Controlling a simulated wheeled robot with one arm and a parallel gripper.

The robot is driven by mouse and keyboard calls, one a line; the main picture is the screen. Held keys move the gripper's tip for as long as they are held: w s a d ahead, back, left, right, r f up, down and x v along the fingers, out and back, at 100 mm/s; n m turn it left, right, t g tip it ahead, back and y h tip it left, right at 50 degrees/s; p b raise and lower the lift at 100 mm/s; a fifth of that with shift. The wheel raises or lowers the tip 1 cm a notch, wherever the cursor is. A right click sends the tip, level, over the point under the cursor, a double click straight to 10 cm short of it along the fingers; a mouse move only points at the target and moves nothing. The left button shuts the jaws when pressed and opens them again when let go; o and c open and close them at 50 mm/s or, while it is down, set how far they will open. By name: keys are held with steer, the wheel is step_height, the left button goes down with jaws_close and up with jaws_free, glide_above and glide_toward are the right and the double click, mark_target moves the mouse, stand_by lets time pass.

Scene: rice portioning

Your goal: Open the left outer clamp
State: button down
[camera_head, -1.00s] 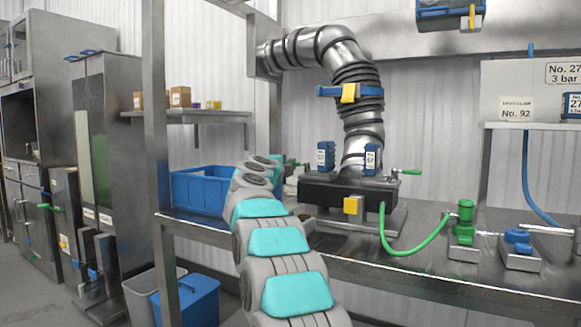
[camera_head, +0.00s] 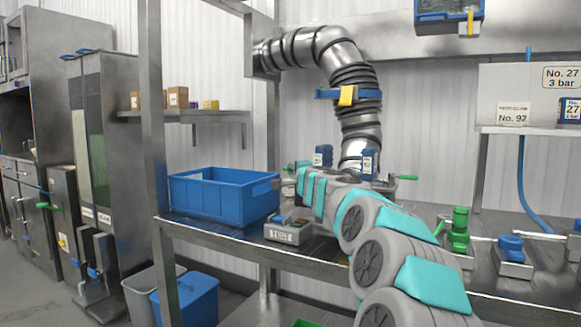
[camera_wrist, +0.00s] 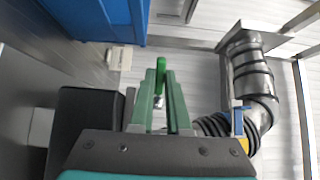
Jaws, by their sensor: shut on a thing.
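In the wrist view, my gripper (camera_wrist: 161,76) has its two green fingers close together around a bright green clamp handle (camera_wrist: 161,65). The handle's upper end sticks out beyond the fingertips, and a small metal part shows between the fingers. In the head view my arm covers most of the dark box under the metal duct, and my gripper's grip is hidden there. The right clamp's green handle (camera_head: 405,177) shows beside the duct's foot, pointing right.
The metal duct (camera_head: 361,110) with a blue band and yellow tag rises behind my arm. A blue crate (camera_head: 222,200) stands on the bench at left, with a grey labelled device (camera_head: 288,231) beside it. Green (camera_head: 459,228) and blue (camera_head: 511,247) fittings stand at right.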

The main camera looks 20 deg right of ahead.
steer(key=shift+s+d+n+y, duration=0.2)
steer(key=shift+n+y, duration=0.35)
steer(key=shift+y, duration=0.3)
steer(key=shift+s+d+n+y, duration=0.15)
steer(key=shift+n+y, duration=0.35)
steer(key=shift+y, duration=0.4)
steer(key=shift+s+d+n+y, duration=0.1)
steer(key=shift+s+n+y, duration=0.1)
steer(key=shift+n+y, duration=0.5)
steer(key=shift+a+y+p, duration=0.1)
steer(key=shift+y+p, duration=0.15)
steer(key=shift+p, duration=0.05)
steer(key=c, duration=0.9)
jaws_free()
steer(key=shift+m, duration=0.25)
